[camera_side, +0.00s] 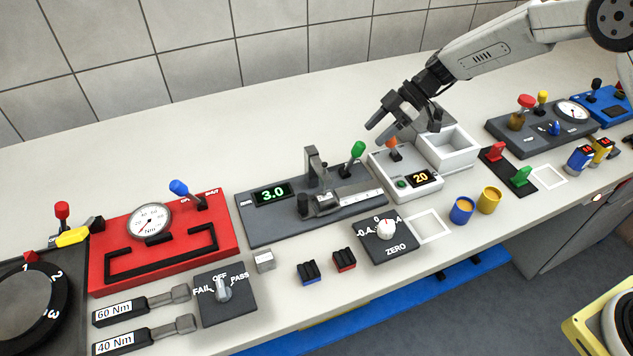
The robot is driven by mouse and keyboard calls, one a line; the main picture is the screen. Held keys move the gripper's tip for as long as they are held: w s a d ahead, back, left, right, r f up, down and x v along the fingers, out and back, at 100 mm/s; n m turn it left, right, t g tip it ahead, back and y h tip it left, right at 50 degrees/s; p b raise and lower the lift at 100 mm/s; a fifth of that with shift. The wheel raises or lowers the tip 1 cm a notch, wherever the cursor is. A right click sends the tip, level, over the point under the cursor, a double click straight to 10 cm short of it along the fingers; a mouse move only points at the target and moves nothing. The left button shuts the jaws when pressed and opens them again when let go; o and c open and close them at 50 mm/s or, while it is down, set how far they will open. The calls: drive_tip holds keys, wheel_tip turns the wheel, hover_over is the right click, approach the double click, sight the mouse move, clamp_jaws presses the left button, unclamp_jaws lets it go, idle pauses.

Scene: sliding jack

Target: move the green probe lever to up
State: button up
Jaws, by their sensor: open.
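The green probe lever (357,150) is a green knob on a short metal stem. It stands on a dark grey gauge base (280,226) and leans toward the right. The base also carries a green display reading 3.0 (272,194), a grey upright post (314,162) and a sliding jaw with a scale (345,195). My gripper (378,134) is open and empty. It hangs above and to the right of the green knob, apart from it, over the back of the box with the orange lever.
A white box with an orange-knobbed lever (393,146) and a 20 display stands close under my gripper. An open white tray (472,158) is right of it. A red panel with a blue lever (180,188) lies left. The bench behind the gauge base is clear.

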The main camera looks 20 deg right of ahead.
sight(360, 147)
drive_tip(key=shift+x, duration=2.85)
clamp_jaws()
